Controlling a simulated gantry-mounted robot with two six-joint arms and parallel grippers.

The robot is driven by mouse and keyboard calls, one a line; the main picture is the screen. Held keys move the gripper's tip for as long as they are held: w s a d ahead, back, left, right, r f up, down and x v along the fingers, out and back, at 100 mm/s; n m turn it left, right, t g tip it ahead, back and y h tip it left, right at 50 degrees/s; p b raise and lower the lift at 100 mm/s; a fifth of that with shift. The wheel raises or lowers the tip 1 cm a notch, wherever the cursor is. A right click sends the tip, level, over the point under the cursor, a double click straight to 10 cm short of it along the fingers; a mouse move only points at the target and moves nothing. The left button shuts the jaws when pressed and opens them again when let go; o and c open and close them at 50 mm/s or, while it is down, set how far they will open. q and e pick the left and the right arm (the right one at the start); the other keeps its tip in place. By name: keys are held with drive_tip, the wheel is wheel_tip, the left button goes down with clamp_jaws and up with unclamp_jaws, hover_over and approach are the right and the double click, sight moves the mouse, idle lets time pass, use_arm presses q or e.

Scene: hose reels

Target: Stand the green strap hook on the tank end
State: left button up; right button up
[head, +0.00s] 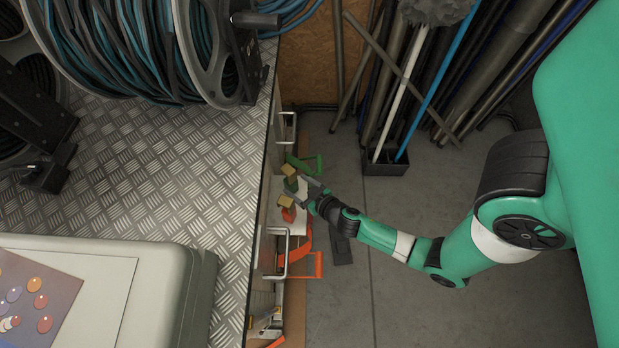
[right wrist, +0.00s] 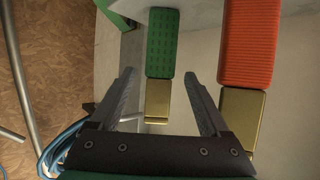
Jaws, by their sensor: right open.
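The green strap hook (right wrist: 161,42) is a ribbed green block with a brass-coloured end piece (right wrist: 157,102), seen in the right wrist view. In the head view the green block (head: 291,184) is small and partly covered by my gripper. My right gripper (head: 300,189) is open beside the bench's side. In the right wrist view its fingers (right wrist: 161,80) stand on either side of the green hook, with visible gaps; I cannot tell the depth between them. My left gripper is not in view. I cannot make out which surface is the tank end.
An orange ribbed block (right wrist: 250,42) with a brass end stands close to the right of the green one. A green handle (head: 306,162) and an orange handle (head: 307,265) jut from the bench's side. The patterned metal bench top (head: 190,160) carries hose reels (head: 205,50).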

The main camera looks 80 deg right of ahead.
drive_tip(key=v, duration=0.8)
